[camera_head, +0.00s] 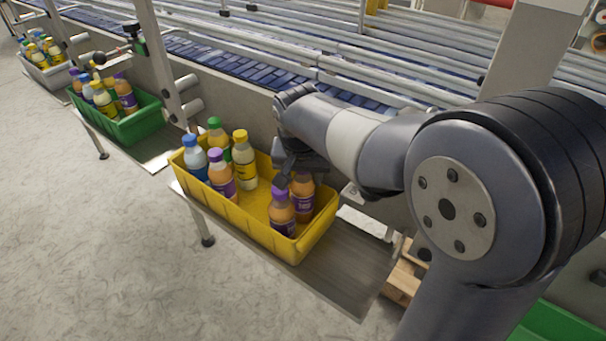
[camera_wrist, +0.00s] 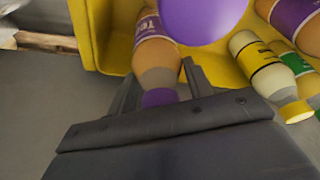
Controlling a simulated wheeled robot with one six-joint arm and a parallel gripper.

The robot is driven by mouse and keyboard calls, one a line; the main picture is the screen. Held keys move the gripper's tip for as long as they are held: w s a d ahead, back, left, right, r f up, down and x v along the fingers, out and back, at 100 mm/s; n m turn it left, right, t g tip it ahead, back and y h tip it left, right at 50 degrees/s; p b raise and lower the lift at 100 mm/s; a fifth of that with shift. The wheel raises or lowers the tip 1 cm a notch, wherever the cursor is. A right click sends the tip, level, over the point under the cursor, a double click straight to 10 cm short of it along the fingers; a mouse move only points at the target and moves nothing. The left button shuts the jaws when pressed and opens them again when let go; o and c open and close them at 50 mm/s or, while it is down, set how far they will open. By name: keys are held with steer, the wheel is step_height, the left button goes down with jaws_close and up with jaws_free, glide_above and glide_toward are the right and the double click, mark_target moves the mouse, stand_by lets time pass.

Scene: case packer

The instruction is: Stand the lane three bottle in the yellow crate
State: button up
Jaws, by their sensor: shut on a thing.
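The yellow crate (camera_head: 245,222) sits on a shelf beside the conveyor. My gripper (camera_head: 297,172) reaches down into its right end and is shut on an orange bottle (camera_head: 302,200) with a purple label. In the wrist view, my gripper (camera_wrist: 163,88) has its fingers either side of the neck, just by the purple cap (camera_wrist: 158,97) of the held bottle. The held bottle looks upright inside the crate; its base is hidden, so I cannot tell whether it touches the floor. Another purple-capped orange bottle (camera_head: 282,213) stands close in front of it.
Blue-capped (camera_head: 195,158), green-capped (camera_head: 217,137), yellow-capped (camera_head: 244,160) and purple-capped (camera_head: 221,174) bottles stand in the crate's left half. The crate's middle floor is bare. A green crate (camera_head: 130,127) and a grey crate (camera_head: 50,75) with bottles stand further left.

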steer(key=o, duration=1.5)
steer(key=v, duration=1.2)
